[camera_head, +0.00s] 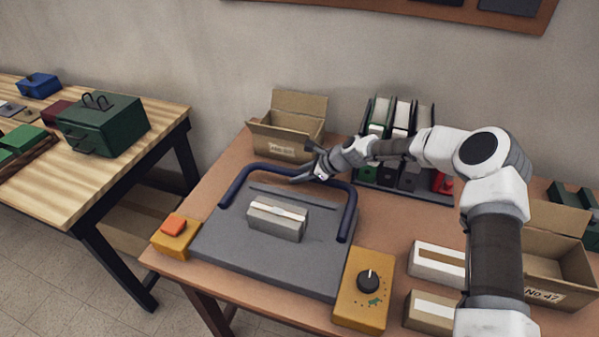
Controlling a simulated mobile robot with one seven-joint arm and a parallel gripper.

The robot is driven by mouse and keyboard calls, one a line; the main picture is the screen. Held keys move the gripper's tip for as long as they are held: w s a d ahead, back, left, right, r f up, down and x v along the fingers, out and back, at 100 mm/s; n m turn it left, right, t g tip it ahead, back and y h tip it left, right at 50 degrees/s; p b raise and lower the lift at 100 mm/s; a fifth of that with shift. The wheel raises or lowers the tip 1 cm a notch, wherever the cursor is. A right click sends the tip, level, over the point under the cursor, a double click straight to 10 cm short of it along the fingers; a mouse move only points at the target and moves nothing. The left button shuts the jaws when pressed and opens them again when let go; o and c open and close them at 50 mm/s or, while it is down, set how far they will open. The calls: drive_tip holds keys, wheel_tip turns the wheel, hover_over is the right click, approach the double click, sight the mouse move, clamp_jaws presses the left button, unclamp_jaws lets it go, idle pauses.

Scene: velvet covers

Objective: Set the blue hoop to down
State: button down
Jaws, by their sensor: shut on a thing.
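The blue hoop (348,215) is a dark blue U-shaped bar on a grey plate (225,240). Its two arms stand at the left and right sides of the plate, and its crossbar runs along the far side. I cannot tell exactly how high the crossbar is above the plate. My gripper (302,177) is at the middle of the crossbar, shut on it; the fingers partly hide the bar there. A grey block with a pale band (277,218) sits on the plate, between the hoop's arms.
An orange button on a yellow box (174,236) is left of the plate. A yellow box with a black knob (363,290) is at right. An open carton (287,125) and a rack of upright folders (400,130) stand behind. White-topped boxes (437,262) lie right.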

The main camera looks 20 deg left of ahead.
drive_tip(key=shift+f, duration=0.1)
idle(0.3)
drive_tip(key=c, duration=0.6)
unclamp_jaws()
drive_tip(key=shift+f, duration=0.1)
drive_tip(key=v, duration=1.7)
drive_tip(key=shift+r, duration=0.2)
drive_tip(key=shift+d, duration=0.1)
